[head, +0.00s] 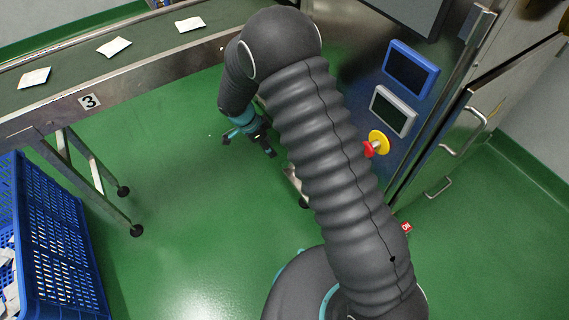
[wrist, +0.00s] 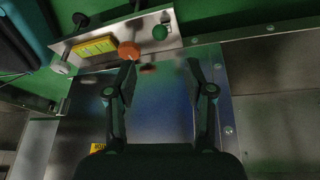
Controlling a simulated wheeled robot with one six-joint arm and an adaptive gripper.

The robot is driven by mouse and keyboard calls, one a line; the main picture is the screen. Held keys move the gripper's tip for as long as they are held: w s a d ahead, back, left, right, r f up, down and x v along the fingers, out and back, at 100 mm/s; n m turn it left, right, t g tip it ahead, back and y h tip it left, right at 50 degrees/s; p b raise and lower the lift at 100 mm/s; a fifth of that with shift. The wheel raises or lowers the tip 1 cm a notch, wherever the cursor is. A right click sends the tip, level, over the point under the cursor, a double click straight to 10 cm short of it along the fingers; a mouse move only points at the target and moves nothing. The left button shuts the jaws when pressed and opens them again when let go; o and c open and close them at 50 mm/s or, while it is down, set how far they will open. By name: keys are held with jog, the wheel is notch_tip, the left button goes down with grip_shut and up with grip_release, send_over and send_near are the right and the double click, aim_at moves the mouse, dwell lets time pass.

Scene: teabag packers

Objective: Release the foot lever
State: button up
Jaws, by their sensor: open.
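My gripper (wrist: 161,66) is open, with its two fingers apart and nothing held between them. In the head view my gripper (head: 249,143) hangs low over the green floor, left of the machine front. In the wrist view an orange-red round knob (wrist: 129,50) shows at the tip of the left finger; I cannot tell whether they touch. I cannot tell for sure which part is the foot lever. My arm hides the machine's lower part in the head view.
A conveyor (head: 150,74) with several white packets runs across the upper left. A blue crate (head: 62,225) stands at lower left. The machine front (head: 420,125) has a red and yellow button (head: 377,143). Green floor (head: 180,170) is clear between conveyor and machine.

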aim_at(283, 163)
jog(key=x, duration=1.3)
jog(key=shift+d+f, duration=0.1)
jog(key=shift+f, duration=0.25)
grip_shut()
